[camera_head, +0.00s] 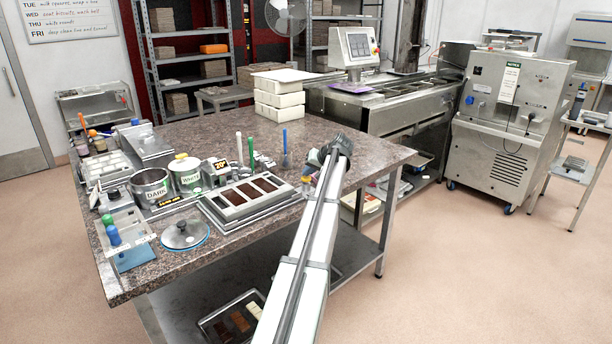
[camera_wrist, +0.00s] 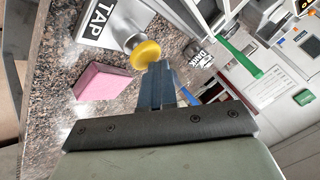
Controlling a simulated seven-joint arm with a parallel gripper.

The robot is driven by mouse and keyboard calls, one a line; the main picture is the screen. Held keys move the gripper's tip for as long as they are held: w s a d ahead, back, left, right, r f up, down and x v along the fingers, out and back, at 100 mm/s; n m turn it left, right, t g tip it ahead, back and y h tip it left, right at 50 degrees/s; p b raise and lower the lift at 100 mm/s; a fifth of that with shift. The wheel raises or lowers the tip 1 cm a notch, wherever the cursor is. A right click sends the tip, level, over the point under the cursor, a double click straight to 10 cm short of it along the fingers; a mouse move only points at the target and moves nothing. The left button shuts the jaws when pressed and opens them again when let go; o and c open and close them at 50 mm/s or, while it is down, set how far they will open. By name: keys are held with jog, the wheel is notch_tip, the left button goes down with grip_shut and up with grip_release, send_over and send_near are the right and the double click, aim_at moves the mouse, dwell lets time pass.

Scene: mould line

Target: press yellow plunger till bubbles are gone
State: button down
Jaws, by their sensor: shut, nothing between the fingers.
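The yellow plunger (camera_wrist: 147,54) shows in the wrist view as a round knob on a pale metal stem, beside a grey plate (camera_wrist: 101,19) lettered TAP. My gripper (camera_wrist: 161,68) is shut and empty. Its fingertips lie close to the knob's lower right edge in the picture; I cannot tell if they touch. In the head view my gripper (camera_head: 320,158) is over the right part of the table, right of the mould tray (camera_head: 222,210) with brown-filled cavities. There my arm and gripper largely hide the plunger. Bubbles are too small to tell.
A pink block (camera_wrist: 103,83) lies left of the plunger in the wrist view. A green-handled tool (camera_wrist: 240,58) stands to the right. In the head view, pots (camera_head: 150,188) and a lid (camera_head: 185,234) crowd the table's left. The back right of the table (camera_head: 370,150) is clear.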

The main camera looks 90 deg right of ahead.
aim_at(308, 178)
dwell(0.4)
jog(key=shift+r, duration=1.3)
jog(key=shift+r, duration=0.15)
jog(key=shift+r, duration=2.35)
